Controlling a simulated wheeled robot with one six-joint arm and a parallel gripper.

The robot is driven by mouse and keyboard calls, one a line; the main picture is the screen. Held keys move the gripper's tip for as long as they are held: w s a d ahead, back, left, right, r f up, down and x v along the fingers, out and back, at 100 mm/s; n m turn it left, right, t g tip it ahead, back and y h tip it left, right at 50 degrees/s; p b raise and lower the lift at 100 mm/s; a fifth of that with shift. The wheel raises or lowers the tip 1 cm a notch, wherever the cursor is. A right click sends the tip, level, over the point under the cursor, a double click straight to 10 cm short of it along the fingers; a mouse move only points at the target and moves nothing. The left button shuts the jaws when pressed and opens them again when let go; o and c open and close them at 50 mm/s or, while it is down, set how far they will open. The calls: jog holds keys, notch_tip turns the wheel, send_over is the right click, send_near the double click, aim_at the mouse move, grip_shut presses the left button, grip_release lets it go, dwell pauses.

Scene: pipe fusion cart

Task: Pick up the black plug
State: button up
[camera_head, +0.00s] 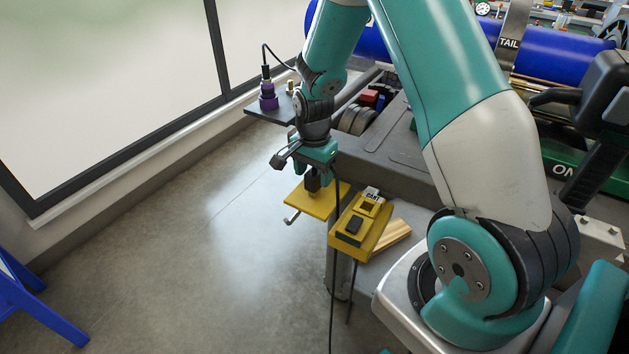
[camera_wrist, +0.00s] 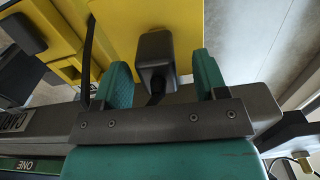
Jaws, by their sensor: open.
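The black plug (camera_wrist: 155,55) stands on a yellow plate (camera_wrist: 118,22), with a dark cable at its near end. In the head view the black plug (camera_head: 313,183) shows just under my gripper (camera_head: 315,170), over the yellow plate (camera_head: 327,203). In the wrist view my gripper (camera_wrist: 163,78) is open, with one green finger on each side of the plug. A gap shows on both sides, wider on the right. Whether the fingertips reach down beside the plug's body is hard to tell.
A yellow box (camera_head: 376,241) with a black block (camera_head: 354,225) on it stands just right of the plate. A black cable (camera_head: 333,290) hangs down beside it. A purple connector (camera_head: 268,95) stands on a dark shelf behind.

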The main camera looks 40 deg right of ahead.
aim_at(314, 183)
notch_tip(314, 183, down, 4)
jog(key=shift+s+r, duration=0.1)
jog(key=shift+r, duration=0.1)
jog(key=shift+c, duration=0.2)
jog(key=c, duration=1)
